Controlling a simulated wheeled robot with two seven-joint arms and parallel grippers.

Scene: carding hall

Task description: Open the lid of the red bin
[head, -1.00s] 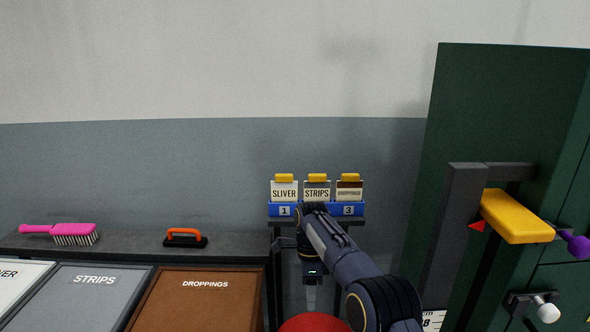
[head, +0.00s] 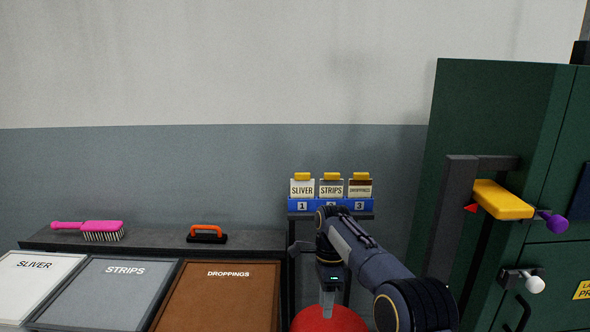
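The rounded red top of the red bin (head: 350,321) shows at the bottom edge of the head view, right of the middle; the rest of it is cut off by the frame. My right gripper (head: 327,311) points down, and its narrow finger end overlaps the red top in the picture. I cannot tell whether it touches the red surface or how far apart its fingers are. My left gripper is not in view.
Lidded bins marked SLIVER (head: 35,285), STRIPS (head: 105,295) and DROPPINGS (head: 220,300) stand at left. Behind them a dark ledge (head: 150,240) holds a pink brush (head: 100,230) and an orange-handled tool (head: 207,233). A blue card rack (head: 300,205) and green cabinet (head: 460,120) stand beyond my arm.

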